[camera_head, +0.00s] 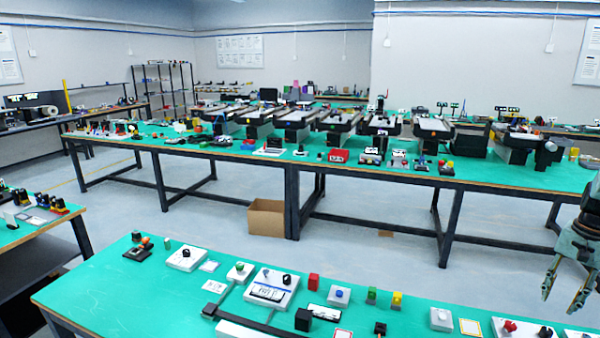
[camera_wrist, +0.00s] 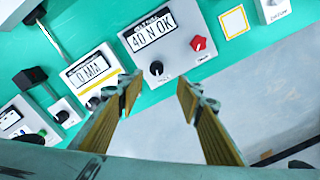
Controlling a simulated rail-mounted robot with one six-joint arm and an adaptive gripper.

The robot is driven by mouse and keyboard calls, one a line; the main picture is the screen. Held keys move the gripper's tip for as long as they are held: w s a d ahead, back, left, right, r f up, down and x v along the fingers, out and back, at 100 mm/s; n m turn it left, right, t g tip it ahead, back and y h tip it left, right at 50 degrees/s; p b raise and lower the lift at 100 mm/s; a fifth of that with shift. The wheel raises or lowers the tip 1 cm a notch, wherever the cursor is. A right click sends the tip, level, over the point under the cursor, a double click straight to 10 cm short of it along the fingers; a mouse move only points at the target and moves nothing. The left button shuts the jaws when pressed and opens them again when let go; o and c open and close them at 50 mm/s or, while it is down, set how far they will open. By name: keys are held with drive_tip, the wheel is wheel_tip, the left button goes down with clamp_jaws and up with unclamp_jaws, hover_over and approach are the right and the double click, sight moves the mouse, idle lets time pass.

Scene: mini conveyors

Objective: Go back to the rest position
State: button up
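My gripper (camera_head: 565,288) hangs at the right edge of the head view, beside the right end of the near green table. Its two fingers point down and stand apart, with nothing between them. In the wrist view my gripper (camera_wrist: 155,97) is also open and empty, with its fingertips in front of the table edge and the grey floor. Beyond the fingertips, a grey box with a "40 N OK" display (camera_wrist: 153,35), a black knob and a red knob lies on the green table. A white box with a "0 MIN" display (camera_wrist: 92,70) is to its left.
The near green table (camera_head: 110,290) carries switch boxes, knobs and small coloured blocks. A long table (camera_head: 240,158) with mini conveyors (camera_head: 335,118) stands behind it. An open cardboard box (camera_head: 266,218) is on the floor beneath. The floor between the tables is mostly clear.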

drive_tip(key=w+a+r+n, duration=0.1)
drive_tip(key=w+a+r, duration=0.1)
drive_tip(key=a+r, duration=0.65)
drive_tip(key=w+a+r+n, duration=0.2)
drive_tip(key=a+r, duration=0.5)
drive_tip(key=a, duration=0.2)
drive_tip(key=s+a+r+n+t, duration=0.1)
drive_tip(key=s+a+r, duration=0.1)
drive_tip(key=a+r, duration=0.65)
drive_tip(key=s+a+r+n+t, duration=0.1)
drive_tip(key=s+a+r+n, duration=0.3)
drive_tip(key=a, duration=0.7)
drive_tip(key=s+a+r+n+t, duration=0.1)
drive_tip(key=s+a+r, duration=0.3)
drive_tip(key=s+a, duration=0.65)
drive_tip(key=s+a+r+n, duration=0.2)
drive_tip(key=s+a+r, duration=0.1)
drive_tip(key=s+a, duration=0.75)
drive_tip(key=s+a+f+n+t, duration=0.1)
drive_tip(key=s+a, duration=0.5)
drive_tip(key=s, duration=0.1)
drive_tip(key=shift+s+f, duration=0.25)
drive_tip(key=shift+f, duration=0.05)
